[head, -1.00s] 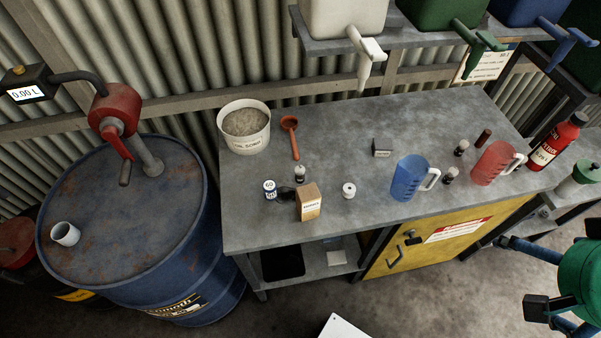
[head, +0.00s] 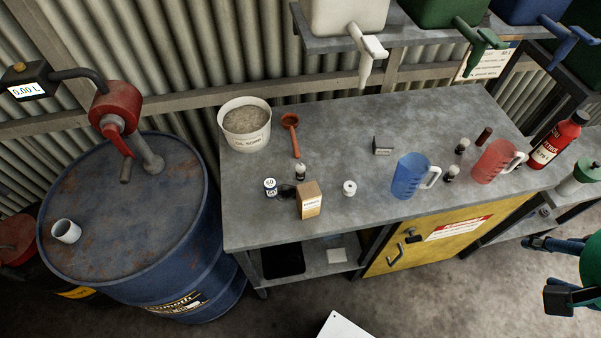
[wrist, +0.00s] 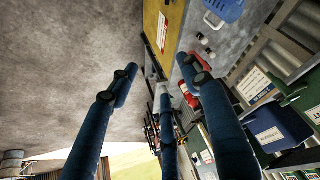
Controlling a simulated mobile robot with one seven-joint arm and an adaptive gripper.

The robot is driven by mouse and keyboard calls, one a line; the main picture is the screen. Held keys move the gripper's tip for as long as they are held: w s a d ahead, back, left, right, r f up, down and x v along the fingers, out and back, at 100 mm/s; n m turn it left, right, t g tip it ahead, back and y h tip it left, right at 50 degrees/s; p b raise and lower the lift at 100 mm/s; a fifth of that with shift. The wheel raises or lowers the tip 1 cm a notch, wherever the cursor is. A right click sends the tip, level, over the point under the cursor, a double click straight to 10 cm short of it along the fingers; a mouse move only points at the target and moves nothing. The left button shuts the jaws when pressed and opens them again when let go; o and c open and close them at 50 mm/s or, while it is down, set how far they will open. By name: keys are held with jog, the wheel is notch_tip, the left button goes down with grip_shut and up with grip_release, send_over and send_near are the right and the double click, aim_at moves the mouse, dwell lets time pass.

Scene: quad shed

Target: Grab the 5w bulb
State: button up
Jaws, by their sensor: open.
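Small dark-and-pale bulb-like items stand on the grey bench (head: 350,225) in the head view: one (head: 300,171) behind the small box, one (head: 463,146) and one (head: 451,173) between the blue and red jugs. I cannot read a wattage on any of them, so I cannot tell which is the 5w bulb. My gripper (head: 542,272) is at the right edge, partly out of frame, in front of the bench's right end and apart from these items. In the wrist view my gripper (wrist: 157,78) has its blue fingers spread, with nothing held between them.
A blue jug (head: 408,176), a red jug (head: 490,162), a red bottle (head: 560,140), a cardboard box (head: 309,200) and a white tub (head: 245,136) stand on the bench. A blue drum (head: 120,215) stands left.

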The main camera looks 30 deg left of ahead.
jog(key=w+a+r+g+p, duration=0.1)
jog(key=w+a+r, duration=0.25)
jog(key=a, duration=0.25)
jog(key=w+a+r+m+g+y+p, duration=0.1)
jog(key=w+a+r, duration=0.1)
jog(key=w+a, duration=0.4)
jog(key=w+a+r+g+p, duration=0.1)
jog(key=w+a+r, duration=0.1)
jog(key=w+a, duration=0.35)
jog(key=a+f+m+g+p, duration=0.1)
jog(key=a+f+g+p, duration=0.15)
jog(key=a, duration=2.45)
jog(key=s+a+f+h, duration=0.1)
jog(key=s+a+f, duration=0.25)
jog(key=a, duration=0.55)
notch_tip(320, 180, down, 22)
jog(key=shift+w+f+m+p, duration=0.25)
jog(key=shift+w+m+p, duration=0.05)
jog(key=shift+m, duration=0.1)
jog(key=shift+a, duration=0.15)
